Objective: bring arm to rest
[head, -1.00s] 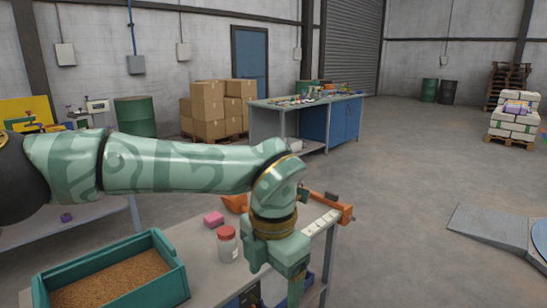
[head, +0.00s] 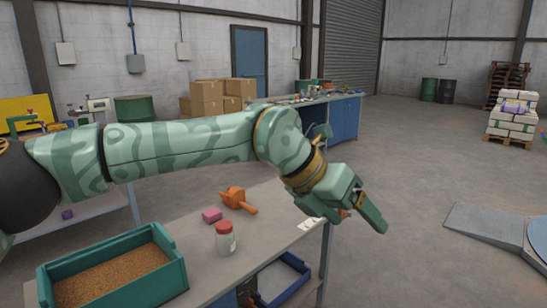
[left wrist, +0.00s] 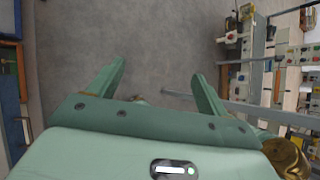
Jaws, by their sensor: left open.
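My left arm reaches across the head view from the left edge. Bare grey floor shows beyond the fingers. My right gripper is in neither view.
On the near bench are a green tray of grain (head: 175,270), a jar (head: 226,240), a pink block (head: 211,215) and an orange scoop (head: 235,196). A blue bin (head: 285,280) sits below.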

